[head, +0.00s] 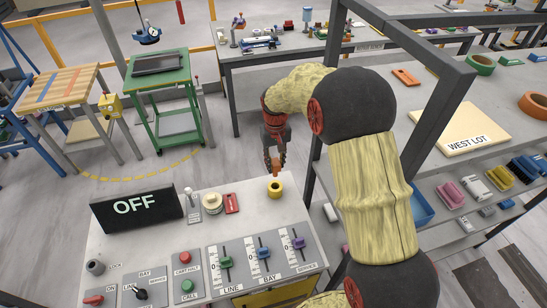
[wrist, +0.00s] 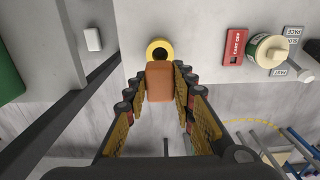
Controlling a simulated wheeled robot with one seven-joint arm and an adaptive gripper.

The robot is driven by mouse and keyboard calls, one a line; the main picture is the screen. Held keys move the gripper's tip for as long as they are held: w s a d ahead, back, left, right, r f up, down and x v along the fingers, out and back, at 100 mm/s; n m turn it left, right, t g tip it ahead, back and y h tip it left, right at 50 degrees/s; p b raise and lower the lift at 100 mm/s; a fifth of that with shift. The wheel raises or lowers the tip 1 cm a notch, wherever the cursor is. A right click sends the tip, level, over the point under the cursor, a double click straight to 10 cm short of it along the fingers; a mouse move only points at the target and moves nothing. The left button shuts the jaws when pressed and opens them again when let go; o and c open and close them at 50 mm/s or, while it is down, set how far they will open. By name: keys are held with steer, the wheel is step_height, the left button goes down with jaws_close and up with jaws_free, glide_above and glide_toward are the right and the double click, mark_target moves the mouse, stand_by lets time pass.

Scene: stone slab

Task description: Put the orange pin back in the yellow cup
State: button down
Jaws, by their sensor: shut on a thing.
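The orange pin (wrist: 160,84) is between the fingers of my gripper (wrist: 160,76), which is shut on it. In the head view, my gripper (head: 275,165) points down over the console, and a bit of orange shows at its tips. The yellow cup (head: 275,189) stands on the console directly below the tips. In the wrist view, the yellow cup (wrist: 159,42) shows as a ring with a dark hole, just beyond the pin's end. The pin covers part of the cup's near rim. I cannot tell whether the pin touches the cup.
The console holds an OFF display (head: 136,214), a cream-coloured roll (head: 212,204), a red card (head: 232,203), and sliders (head: 264,253) in front. A green cart (head: 160,95) stands behind left.

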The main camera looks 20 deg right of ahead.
mark_target(275, 176)
steer(key=shift+f+b, duration=2.35)
steer(key=shift+f, duration=2.9)
steer(key=c, duration=1.4)
jaws_free()
steer(key=shift+s, duration=0.1)
step_height(275, 176, up, 12)
steer(key=shift+f, duration=0.1)
